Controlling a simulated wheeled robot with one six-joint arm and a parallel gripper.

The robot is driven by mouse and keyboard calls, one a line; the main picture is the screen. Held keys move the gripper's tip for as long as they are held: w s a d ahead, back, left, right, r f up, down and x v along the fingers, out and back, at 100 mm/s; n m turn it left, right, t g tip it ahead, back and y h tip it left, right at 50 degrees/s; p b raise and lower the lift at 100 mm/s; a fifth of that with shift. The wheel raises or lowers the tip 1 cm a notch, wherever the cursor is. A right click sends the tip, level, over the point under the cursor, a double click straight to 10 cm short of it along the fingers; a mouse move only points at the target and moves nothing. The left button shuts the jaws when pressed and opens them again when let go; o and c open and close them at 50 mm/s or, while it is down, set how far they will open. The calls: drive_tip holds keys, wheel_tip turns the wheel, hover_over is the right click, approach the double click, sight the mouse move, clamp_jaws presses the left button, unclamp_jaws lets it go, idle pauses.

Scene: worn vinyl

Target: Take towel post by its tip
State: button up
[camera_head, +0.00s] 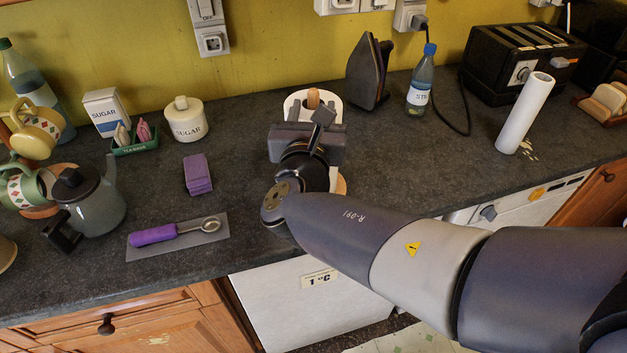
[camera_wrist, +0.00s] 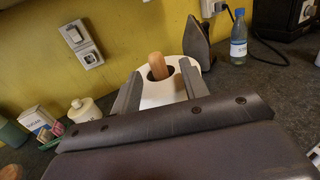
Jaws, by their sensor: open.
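The towel post shows as a rounded wooden tip (camera_head: 313,98) rising out of a white paper roll (camera_head: 292,101). In the wrist view the tip (camera_wrist: 157,64) stands upright in the roll's dark hollow, between the two fingers in the picture. My gripper (camera_head: 305,128) is open and empty, on the near side of the post. In the wrist view its fingers (camera_wrist: 158,84) point towards the roll (camera_wrist: 160,92), one on each side of the tip. I cannot tell the remaining distance. My gripper and wrist hide most of the roll; a bit of wooden base (camera_head: 341,186) shows below.
An iron (camera_head: 366,72) and a water bottle (camera_head: 420,82) stand right of the post, with a toaster (camera_head: 520,62) and another white roll (camera_head: 525,113) farther right. A sugar pot (camera_head: 186,122), purple cloth (camera_head: 198,174) and scoop (camera_head: 170,234) are left.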

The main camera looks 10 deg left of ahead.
sight(312, 98)
drive_tip(key=shift+w+a+f+p, duration=0.1)
drive_tip(key=shift+w+a+p, duration=0.1)
drive_tip(key=shift+w, duration=0.65)
drive_tip(key=shift+w+a+f+p, duration=0.1)
drive_tip(key=shift+w+a+p, duration=0.1)
drive_tip(key=shift+w, duration=0.65)
drive_tip(key=shift+w+a+p, duration=0.2)
drive_tip(key=shift+w, duration=0.65)
clamp_jaws()
drive_tip(key=shift+r, duration=0.3)
